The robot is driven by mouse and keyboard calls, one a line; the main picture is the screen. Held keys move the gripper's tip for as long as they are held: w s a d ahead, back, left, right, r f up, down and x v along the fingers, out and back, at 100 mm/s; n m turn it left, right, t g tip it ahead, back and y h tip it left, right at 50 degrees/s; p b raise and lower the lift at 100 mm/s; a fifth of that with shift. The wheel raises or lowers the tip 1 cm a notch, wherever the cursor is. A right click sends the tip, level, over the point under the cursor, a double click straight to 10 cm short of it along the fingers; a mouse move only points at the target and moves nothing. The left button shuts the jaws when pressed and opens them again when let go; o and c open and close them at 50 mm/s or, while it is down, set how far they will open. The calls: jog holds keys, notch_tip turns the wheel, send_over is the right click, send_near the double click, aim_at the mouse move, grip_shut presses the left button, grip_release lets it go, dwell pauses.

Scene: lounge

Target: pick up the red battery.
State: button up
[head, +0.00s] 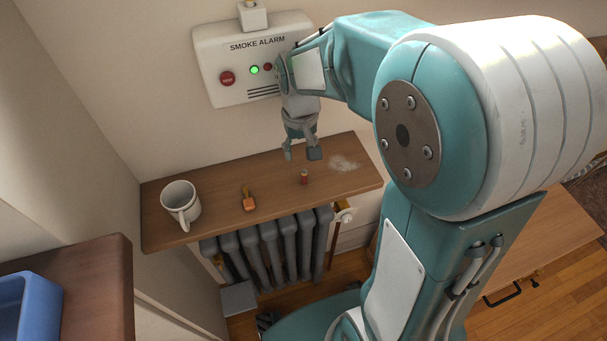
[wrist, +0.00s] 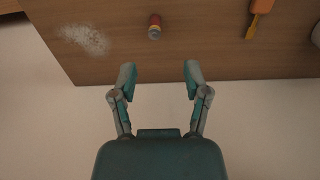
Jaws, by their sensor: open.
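The red battery (head: 304,177) stands on the wooden shelf (head: 225,218) above the radiator, near the shelf's right part. In the wrist view the battery (wrist: 155,26) shows as a small red cylinder with a pale yellowish band, beyond the fingertips and roughly centred between them. My gripper (head: 302,153) hangs above the shelf, pointing down, close behind the battery in the head view. Its two fingers are spread apart with nothing between them, as the wrist view also shows of my gripper (wrist: 160,78). The battery is not touched by either finger.
The smoke alarm (head: 221,62) is on the wall behind. A radiator (head: 270,250) is below; a blue bin (head: 38,305) sits at lower left.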

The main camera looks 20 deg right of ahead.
aim_at(304, 171)
notch_tip(304, 171, down, 2)
jog(key=shift+f, duration=0.1)
jog(key=f, duration=0.4)
jog(key=shift+s+d+f, duration=0.15)
jog(key=shift+s+d, duration=0.15)
jog(key=shift+s, duration=0.1)
jog(key=shift+f, duration=0.5)
grip_shut()
